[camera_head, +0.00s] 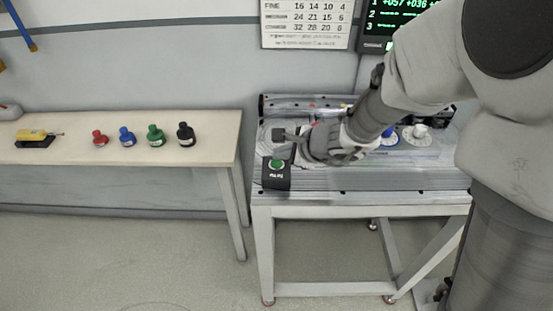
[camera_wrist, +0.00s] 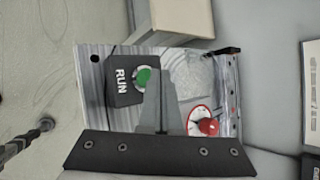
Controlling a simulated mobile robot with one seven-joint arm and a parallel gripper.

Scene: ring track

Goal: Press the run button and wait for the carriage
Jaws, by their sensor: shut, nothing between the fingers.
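The green run button (camera_head: 276,163) sits on a black box (camera_head: 277,180) at the front left corner of the grey machine table. In the wrist view the green button (camera_wrist: 143,76) shows beside the word RUN on its black box (camera_wrist: 122,84). I cannot make out the carriage; my arm covers much of the track.
A red knob on a white dial (camera_wrist: 207,125) is near the fingers in the wrist view. Blue (camera_head: 388,136) and grey (camera_head: 417,132) knobs stand right of my forearm. A side table (camera_head: 60,152) holds several coloured bottles and a yellow tool (camera_head: 36,138). A lit display (camera_head: 400,14) hangs behind.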

